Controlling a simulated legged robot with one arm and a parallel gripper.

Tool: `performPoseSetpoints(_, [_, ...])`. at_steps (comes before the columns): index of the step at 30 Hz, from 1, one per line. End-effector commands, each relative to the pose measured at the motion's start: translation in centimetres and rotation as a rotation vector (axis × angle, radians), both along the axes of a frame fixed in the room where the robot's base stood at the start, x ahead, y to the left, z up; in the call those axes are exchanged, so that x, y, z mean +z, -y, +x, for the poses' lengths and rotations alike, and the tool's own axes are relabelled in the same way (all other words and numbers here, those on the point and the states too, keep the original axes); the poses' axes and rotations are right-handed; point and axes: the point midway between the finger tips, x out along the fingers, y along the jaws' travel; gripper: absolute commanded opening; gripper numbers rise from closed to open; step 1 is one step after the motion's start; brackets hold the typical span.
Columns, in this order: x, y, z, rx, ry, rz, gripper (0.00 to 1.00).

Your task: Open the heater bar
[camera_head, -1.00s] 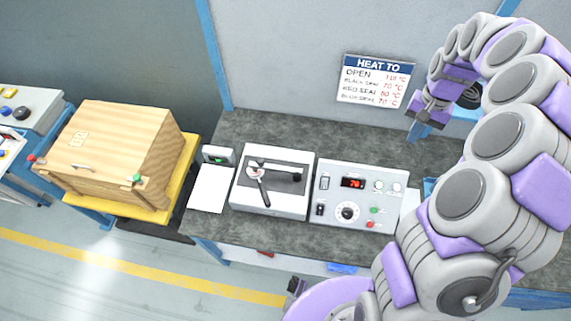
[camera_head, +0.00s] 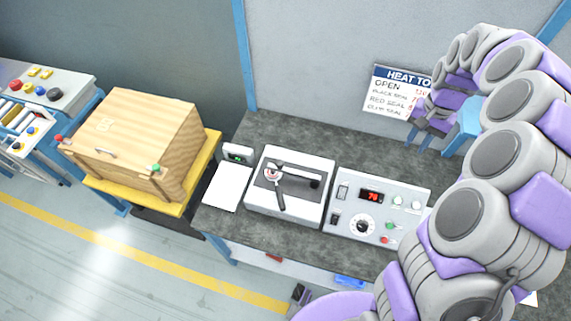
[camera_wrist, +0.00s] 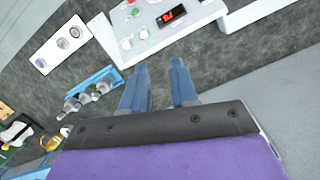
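The heater unit is a white box (camera_head: 255,206) with a dark top plate on the bench. A black bar (camera_head: 303,178) lies across the plate, apparently the heater bar, with a dark lever handle (camera_head: 279,200) and a round whitish-red part at its left end. The bar appears down on the plate. My gripper (camera_head: 428,140) is raised to the right of and behind the unit, well apart from it. In the wrist view, its two blue fingers (camera_wrist: 160,85) are spread with nothing between them.
A control box (camera_head: 345,222) with red display, dial and buttons stands right of the heater unit. A white sheet (camera_head: 227,187) and small meter (camera_head: 238,153) lie left. A wooden crate (camera_head: 130,135) sits further left. A wall sign (camera_head: 385,92) is partly hidden by my arm.

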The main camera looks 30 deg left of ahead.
Motion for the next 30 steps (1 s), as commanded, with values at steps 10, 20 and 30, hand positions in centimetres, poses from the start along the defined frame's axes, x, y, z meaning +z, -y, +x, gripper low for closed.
performPoseSetpoints(10, [-4.5,-21.8,-2.0,0.071,0.087,-0.020,0.62])
performPoseSetpoints(20, [-6.4,-34.4,-8.0,0.111,0.132,0.008,0.62])
performPoseSetpoints(30, [-9.1,-35.9,-8.8,0.111,0.131,0.006,0.62])
